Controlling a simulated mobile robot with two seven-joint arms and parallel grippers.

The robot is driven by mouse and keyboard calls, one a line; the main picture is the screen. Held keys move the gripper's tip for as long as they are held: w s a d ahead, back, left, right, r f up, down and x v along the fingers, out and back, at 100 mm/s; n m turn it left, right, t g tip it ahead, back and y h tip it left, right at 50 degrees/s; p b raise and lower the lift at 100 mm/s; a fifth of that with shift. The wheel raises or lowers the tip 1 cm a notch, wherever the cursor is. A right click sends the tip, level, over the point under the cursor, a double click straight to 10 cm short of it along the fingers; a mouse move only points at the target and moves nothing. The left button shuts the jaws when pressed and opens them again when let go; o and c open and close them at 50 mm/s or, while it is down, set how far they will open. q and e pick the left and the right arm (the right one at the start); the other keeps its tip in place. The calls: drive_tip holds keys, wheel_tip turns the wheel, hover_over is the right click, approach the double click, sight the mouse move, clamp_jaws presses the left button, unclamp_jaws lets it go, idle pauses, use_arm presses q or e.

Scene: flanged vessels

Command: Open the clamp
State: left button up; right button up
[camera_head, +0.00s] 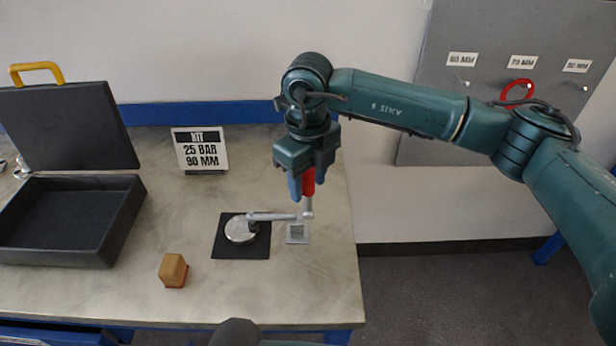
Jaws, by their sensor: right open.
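The clamp (298,235) stands on a small metal base on the table, right of a black mat (225,247). Its grey bar (272,216) lies level, and its tip reaches over a silver round flanged part (238,231) on the mat. Its red handle (309,181) points up. My right gripper (302,186) is open and points down at the handle, with the handle's upper end at its fingers. The gripper hides the handle's top, and I cannot tell whether the fingers touch it. My left gripper is out of view.
An open black case (68,218) stands at the left. A wooden block (173,270) lies front left. A grey wall panel (440,80) holds a red ring (516,93). The table ends right of the clamp.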

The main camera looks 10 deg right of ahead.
drive_tip(key=shift+c, duration=0.6)
clamp_jaws()
